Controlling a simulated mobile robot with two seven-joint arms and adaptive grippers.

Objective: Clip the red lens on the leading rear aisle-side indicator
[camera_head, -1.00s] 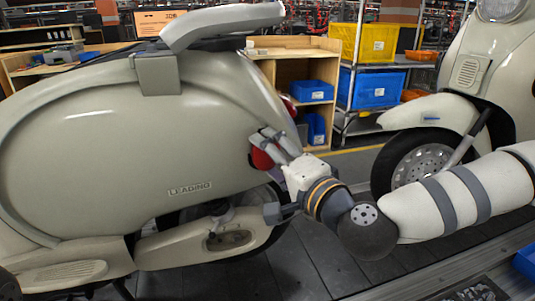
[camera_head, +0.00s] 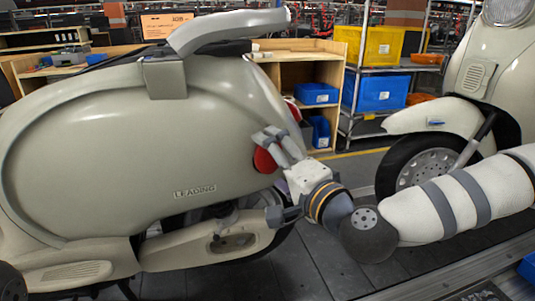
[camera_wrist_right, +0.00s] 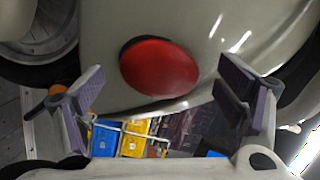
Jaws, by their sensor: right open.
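The cream scooter marked LEADING (camera_head: 120,140) stands at the left in the head view. A round red lens (camera_head: 264,160) is at its rear side, partly hidden by my gripper. In the right wrist view the red lens (camera_wrist_right: 160,68) lies against the cream body with a dark rim at its upper left. I cannot tell how firmly it sits. My right gripper (camera_head: 268,178) is open around the lens area. Its two fingers (camera_wrist_right: 163,92) stand wide apart on either side of the lens, with nothing held between them.
A second cream scooter (camera_head: 432,118) stands behind at the right. A wooden shelf (camera_head: 330,75) and a rack with yellow (camera_head: 383,44) and blue (camera_head: 380,92) bins stand beyond. Dark slatted floor (camera_head: 310,260) is clear below my arm.

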